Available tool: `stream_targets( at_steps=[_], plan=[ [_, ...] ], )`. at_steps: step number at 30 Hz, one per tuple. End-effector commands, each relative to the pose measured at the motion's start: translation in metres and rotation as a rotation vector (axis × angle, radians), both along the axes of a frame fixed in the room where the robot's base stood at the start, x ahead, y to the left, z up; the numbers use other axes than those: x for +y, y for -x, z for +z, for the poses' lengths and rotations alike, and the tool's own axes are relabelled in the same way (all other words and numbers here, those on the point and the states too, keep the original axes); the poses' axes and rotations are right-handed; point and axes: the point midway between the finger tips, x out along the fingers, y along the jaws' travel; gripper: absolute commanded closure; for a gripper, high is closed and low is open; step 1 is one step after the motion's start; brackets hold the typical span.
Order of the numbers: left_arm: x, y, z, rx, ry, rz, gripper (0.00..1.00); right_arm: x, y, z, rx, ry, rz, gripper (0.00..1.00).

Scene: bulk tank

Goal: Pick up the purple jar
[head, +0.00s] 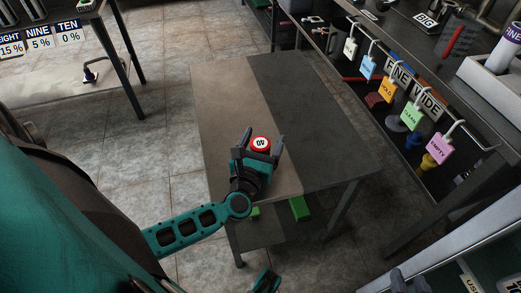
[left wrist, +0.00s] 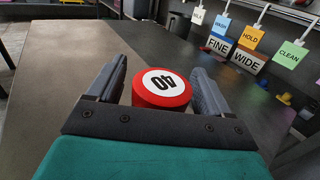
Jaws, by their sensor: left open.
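A round red lid or disc with a white face marked 40 (head: 260,143) is at the small table, between the fingers of my left gripper (head: 263,140). In the left wrist view the red piece (left wrist: 162,90) sits between the two open fingers, with a visible gap at the right finger. What lies under it is hidden by the gripper. I cannot make out a purple jar in either view. Grey finger-like shapes at the bottom right of the head view may be my right gripper (head: 408,283); its jaws are not clear.
The small table (head: 310,110) is otherwise clear on top. Green blocks (head: 299,208) lie on its lower shelf. A dark bench at the right carries hanging coloured tags and a FINE WIDE sign (head: 412,90). A white holder with a purple-lettered NINE (head: 512,35) stands there.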

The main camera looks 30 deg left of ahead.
Motion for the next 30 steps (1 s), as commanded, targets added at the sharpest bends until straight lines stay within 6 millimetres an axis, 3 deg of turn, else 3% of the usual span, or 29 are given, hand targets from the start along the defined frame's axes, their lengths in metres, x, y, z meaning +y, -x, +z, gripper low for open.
stream_targets(
  at_steps=[6,24,30],
  plan=[
    [0.0003,-0.0006,-0.0002,0.001,0.000,0.000,0.21,-0.0005,0.0001,-0.0003,0.001,0.001,-0.001,0.60],
    [0.0000,-0.0002,-0.0003,0.001,0.000,0.000,0.79,-0.0021,0.0004,-0.0010,0.001,0.008,0.004,0.60],
    [0.0000,-0.0003,0.0003,0.000,0.001,0.000,0.79,-0.0021,0.0004,-0.0008,0.001,0.007,0.003,0.60]
  ],
)
